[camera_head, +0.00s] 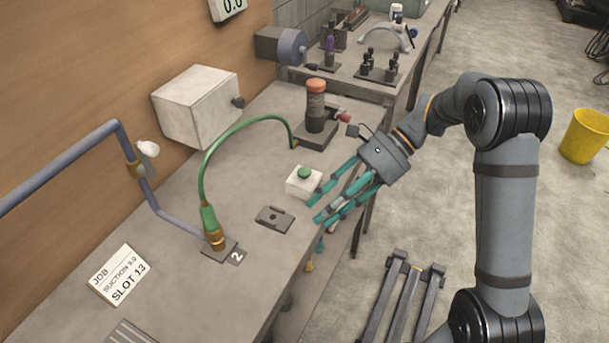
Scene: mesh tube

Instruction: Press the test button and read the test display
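The test button is a green round cap (304,172) on a small white box (302,184) on the bench. The fingertips are just right of and below the white box in the picture, near the bench's front edge. I cannot tell their height or whether they touch anything.
A green hose (215,145) arcs from a brass fitting (215,239) to a stand with an orange-capped cylinder (316,100). A dark block (274,217) lies near the button. A yellow bucket (585,137) stands on the floor.

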